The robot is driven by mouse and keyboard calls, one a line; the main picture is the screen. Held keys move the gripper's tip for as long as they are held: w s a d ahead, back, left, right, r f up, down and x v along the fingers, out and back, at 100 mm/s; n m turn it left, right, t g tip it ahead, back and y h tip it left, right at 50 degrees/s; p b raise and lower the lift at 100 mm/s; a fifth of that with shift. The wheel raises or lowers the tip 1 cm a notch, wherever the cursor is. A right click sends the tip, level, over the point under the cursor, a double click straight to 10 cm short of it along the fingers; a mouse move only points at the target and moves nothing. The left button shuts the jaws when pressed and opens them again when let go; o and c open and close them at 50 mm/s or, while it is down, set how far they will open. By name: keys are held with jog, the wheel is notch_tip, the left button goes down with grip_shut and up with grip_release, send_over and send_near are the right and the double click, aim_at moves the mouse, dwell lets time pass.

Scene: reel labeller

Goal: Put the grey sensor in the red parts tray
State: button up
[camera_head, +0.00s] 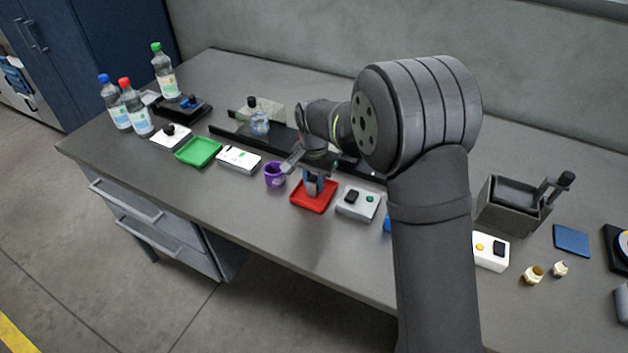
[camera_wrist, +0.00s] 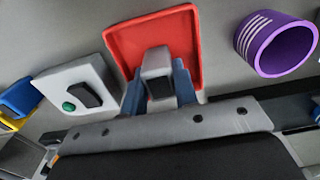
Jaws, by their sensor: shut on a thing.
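The red parts tray (camera_head: 305,203) lies on the bench below my gripper (camera_head: 314,190). In the wrist view the red tray (camera_wrist: 183,32) fills the upper middle. My gripper (camera_wrist: 158,88) is shut on the grey sensor (camera_wrist: 157,63), a small grey block between its fingers. The sensor appears over the near edge of the tray in the wrist view. I cannot tell whether it touches the tray. In the head view the sensor is mostly hidden by the fingers.
A purple cup (camera_head: 274,175) stands close to the tray's left, and a white box with buttons (camera_head: 358,202) to its right. A green tray (camera_head: 198,152) and several bottles (camera_head: 140,110) are farther left. A dark rail (camera_head: 237,137) runs behind. The bench front is clear.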

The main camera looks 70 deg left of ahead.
aim_at(314, 179)
jog(key=shift+f, duration=0.1)
jog(key=o, duration=1)
notch_tip(314, 179, up, 12)
notch_tip(314, 179, down, 12)
jog(key=shift+f, duration=0.1)
jog(key=shift+r, duration=1.95)
jog(key=shift+f, duration=0.1)
